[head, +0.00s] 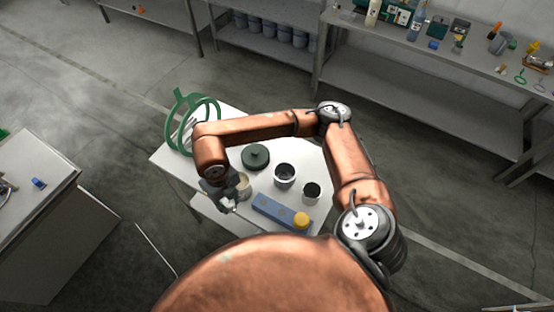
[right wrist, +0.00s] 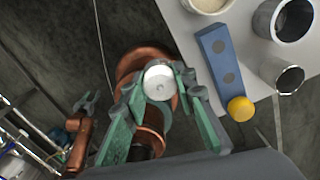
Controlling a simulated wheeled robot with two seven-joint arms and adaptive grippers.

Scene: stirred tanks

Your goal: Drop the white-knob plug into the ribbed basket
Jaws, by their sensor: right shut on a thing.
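My right gripper (head: 226,203) is shut on the white-knob plug and holds it in the air at the front-left edge of the white table (head: 165,158). The round white knob (right wrist: 159,82) shows between the green fingers in the right wrist view; the rest of the plug is hidden. A round cream-coloured container (head: 244,186) stands on the table just beside the gripper, partly covered by it. I cannot make out ribs on it, so I cannot tell whether it is the ribbed basket.
A blue block (head: 270,208) with round dark spots and a yellow knob (head: 301,220) lies at the table's front. Floor shows left of the table.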

